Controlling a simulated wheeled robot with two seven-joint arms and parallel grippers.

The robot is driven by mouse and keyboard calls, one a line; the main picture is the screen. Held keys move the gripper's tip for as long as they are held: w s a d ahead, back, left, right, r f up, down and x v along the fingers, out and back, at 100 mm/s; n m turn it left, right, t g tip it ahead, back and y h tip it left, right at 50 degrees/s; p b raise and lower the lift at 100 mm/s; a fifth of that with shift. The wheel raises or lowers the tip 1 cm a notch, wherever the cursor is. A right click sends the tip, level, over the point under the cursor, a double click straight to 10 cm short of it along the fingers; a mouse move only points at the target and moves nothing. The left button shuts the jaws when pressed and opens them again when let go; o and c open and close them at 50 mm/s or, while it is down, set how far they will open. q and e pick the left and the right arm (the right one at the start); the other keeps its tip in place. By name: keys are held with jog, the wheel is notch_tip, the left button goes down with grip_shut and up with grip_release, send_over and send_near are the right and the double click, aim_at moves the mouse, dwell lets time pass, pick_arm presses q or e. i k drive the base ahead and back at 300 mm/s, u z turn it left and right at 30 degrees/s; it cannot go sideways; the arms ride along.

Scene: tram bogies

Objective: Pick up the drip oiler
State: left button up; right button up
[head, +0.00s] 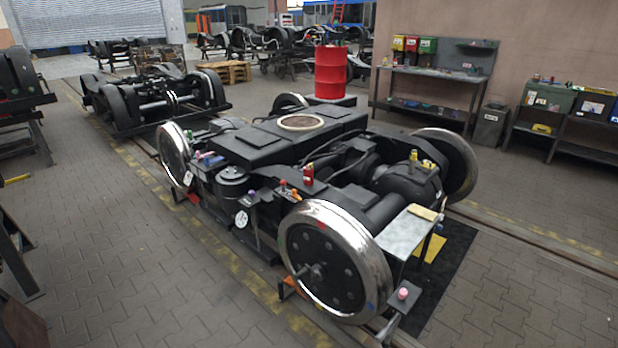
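I cannot tell for sure which small item is the drip oiler. A small upright red item (308,174) stands on the middle of the near bogie (258,139). Small yellow items (428,163) sit on the dark rounded housing at its right. A pink item (403,293) is low by the near wheel (335,261), and a small orange item (295,195) is on the frame behind that wheel. All are too small to make out in detail. Neither of my grippers is in view.
A grey side table (404,234) stands right of the near wheel, over a dark mat (452,262). A red drum (331,72) stands behind the bogie. A workbench (430,80) is along the back wall. The paved floor at left front and right is mostly clear.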

aim_at(308, 174)
jog(key=u, duration=1.15)
jog(key=i, duration=5.95)
jog(key=z, duration=4.65)
